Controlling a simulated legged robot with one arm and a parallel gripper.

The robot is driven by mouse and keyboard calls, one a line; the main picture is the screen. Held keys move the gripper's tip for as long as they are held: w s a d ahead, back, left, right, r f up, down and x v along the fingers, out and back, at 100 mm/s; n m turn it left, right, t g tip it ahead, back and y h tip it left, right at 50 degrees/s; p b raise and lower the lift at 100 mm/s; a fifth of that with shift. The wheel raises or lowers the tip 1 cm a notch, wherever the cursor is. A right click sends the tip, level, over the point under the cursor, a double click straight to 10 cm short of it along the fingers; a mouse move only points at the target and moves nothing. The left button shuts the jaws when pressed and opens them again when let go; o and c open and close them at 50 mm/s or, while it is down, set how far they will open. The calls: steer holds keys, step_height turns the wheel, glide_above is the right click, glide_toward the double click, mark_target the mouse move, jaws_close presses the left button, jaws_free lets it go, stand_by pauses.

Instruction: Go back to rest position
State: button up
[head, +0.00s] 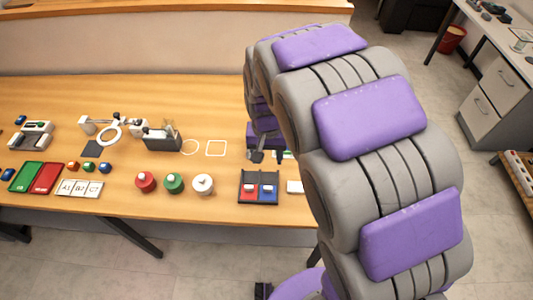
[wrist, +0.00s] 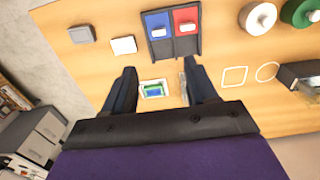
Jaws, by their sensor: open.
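My arm, grey with purple pads, arches over the right part of the table in the head view. My gripper (wrist: 158,82) is open in the wrist view, its two dark fingers apart with nothing held between them. It also shows small and partly hidden behind my arm in the head view (head: 268,155). In the wrist view a small white-framed block with a green and blue top (wrist: 154,90) lies on the table between the fingertips, below them. Whether the fingers touch the table cannot be told.
A black tray (head: 259,200) with blue and red sections is near the table's front edge. Red (head: 145,182), green (head: 174,183) and white (head: 203,184) round buttons stand left of it. A ring magnifier (head: 109,134) and a dark box (head: 162,140) stand further back. The table's back right is mostly clear.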

steer(key=s+d+r, duration=0.2)
steer(key=s+d, duration=0.2)
steer(key=s, duration=0.4)
steer(key=s+d+r+g, duration=0.1)
steer(key=s+d+r, duration=0.2)
steer(key=s, duration=0.6)
steer(key=s+d+r, duration=0.2)
steer(key=s+d, duration=0.5)
steer(key=s, duration=0.2)
steer(key=shift+d+r+g, duration=0.2)
steer(key=shift+d+g, duration=0.05)
steer(key=shift+g, duration=0.15)
stand_by(1.1)
